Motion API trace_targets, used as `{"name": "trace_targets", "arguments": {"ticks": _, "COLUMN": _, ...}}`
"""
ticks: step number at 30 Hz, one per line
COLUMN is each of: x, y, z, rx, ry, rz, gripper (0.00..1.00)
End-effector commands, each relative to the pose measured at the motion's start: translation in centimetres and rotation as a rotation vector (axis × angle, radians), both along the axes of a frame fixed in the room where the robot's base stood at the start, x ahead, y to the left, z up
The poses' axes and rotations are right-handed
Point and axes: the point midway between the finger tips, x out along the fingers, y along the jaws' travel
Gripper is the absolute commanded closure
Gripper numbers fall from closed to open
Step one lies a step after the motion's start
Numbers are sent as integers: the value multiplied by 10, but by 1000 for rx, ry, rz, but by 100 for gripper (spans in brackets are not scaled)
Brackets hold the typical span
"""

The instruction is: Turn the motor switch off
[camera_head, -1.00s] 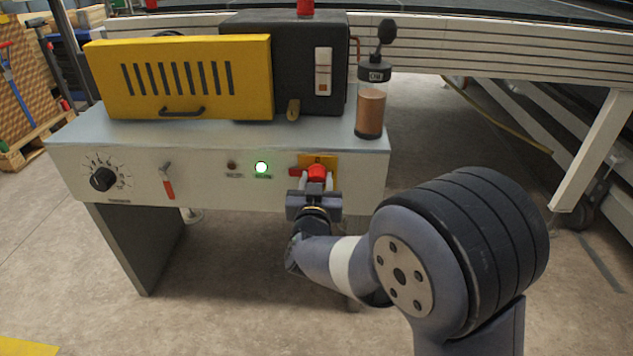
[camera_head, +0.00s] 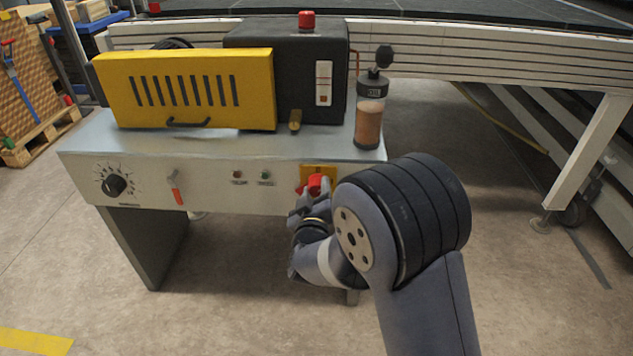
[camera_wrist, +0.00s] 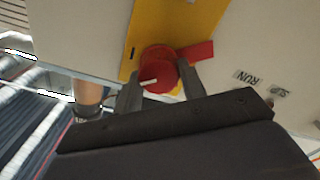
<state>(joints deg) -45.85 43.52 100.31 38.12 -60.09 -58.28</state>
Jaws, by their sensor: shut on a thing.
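The motor switch is a red rotary knob (camera_head: 315,184) on a yellow plate (camera_head: 330,172) at the right of the white front panel. In the wrist view the red knob (camera_wrist: 158,70) sits between the two fingers, with a red handle part reaching out to the right over the yellow plate (camera_wrist: 178,22). My gripper (camera_head: 312,190) is shut on the knob; it also shows in the wrist view (camera_wrist: 160,86). The wrist view is rolled. My fingers partly hide the knob in the head view.
The panel's green lamp (camera_head: 265,176) is dark, as is the red lamp (camera_head: 238,175). A black dial (camera_head: 114,185) and a red-handled lever (camera_head: 176,190) are at left. A bottle (camera_head: 369,120) stands above the switch. Floor in front is clear.

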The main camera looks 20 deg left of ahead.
Motion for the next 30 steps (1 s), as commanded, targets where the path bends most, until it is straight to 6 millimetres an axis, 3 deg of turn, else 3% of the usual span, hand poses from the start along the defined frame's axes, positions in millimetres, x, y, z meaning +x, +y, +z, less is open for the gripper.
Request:
{"name": "trace_targets", "arguments": {"ticks": 18, "x": -1, "y": 2, "z": 0, "rx": -566, "ry": -135, "rz": 2, "gripper": 84}}
{"name": "trace_targets", "arguments": {"ticks": 30, "x": -1, "y": 2, "z": -2, "rx": -828, "ry": -199, "rz": 2, "gripper": 84}}
